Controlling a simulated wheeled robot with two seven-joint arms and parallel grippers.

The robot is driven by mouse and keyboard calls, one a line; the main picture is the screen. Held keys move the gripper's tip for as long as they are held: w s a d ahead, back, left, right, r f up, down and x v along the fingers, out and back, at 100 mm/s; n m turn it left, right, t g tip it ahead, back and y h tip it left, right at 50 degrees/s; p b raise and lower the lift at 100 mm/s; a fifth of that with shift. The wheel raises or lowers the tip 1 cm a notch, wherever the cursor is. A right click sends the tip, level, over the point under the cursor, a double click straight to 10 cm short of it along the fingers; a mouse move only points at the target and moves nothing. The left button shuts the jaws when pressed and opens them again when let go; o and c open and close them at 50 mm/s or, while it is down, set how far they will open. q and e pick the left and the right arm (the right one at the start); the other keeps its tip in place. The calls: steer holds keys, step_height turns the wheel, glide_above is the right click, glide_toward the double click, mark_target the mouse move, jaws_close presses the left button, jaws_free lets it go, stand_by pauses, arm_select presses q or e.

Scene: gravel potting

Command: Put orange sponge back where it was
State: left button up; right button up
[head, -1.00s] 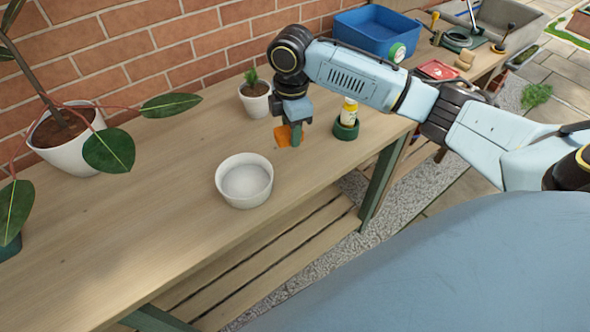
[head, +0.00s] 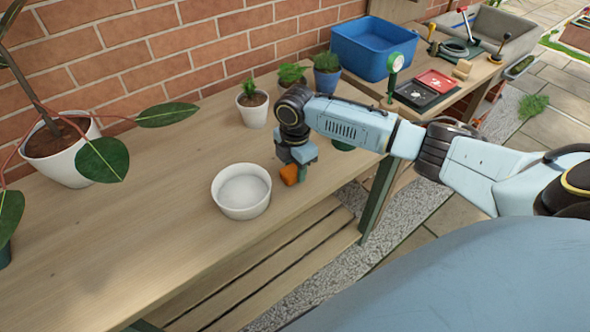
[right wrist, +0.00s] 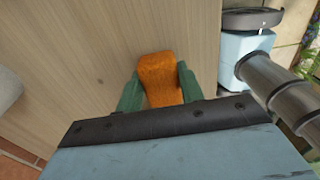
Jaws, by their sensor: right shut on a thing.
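The orange sponge (head: 288,175) is between the fingers of my right gripper (head: 297,174), just right of the white bowl in the head view. In the right wrist view the sponge (right wrist: 160,78) shows between the two green fingers of the right gripper (right wrist: 160,90), which press on its sides. Wooden tabletop lies beyond it. I cannot tell whether the sponge touches the table. My left gripper is not in view.
A white bowl (head: 241,191) stands left of the sponge. Several small potted plants, one in a white pot (head: 253,110), stand along the brick wall. A blue bin (head: 372,48) and red tray (head: 435,81) are at the back right. The left tabletop is mostly clear.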

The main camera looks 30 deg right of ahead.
mark_target(295, 167)
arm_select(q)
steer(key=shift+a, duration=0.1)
arm_select(e)
steer(key=shift+f, duration=0.3)
steer(key=shift+f, duration=0.2)
steer(key=o, duration=0.9)
arm_select(q)
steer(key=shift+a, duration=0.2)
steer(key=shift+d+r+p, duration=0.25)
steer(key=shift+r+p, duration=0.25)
steer(key=shift+p, duration=0.05)
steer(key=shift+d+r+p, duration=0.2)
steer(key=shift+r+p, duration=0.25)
steer(key=shift+p, duration=0.05)
arm_select(e)
step_height(295, 167, up, 12)
steer(key=shift+r, duration=0.25)
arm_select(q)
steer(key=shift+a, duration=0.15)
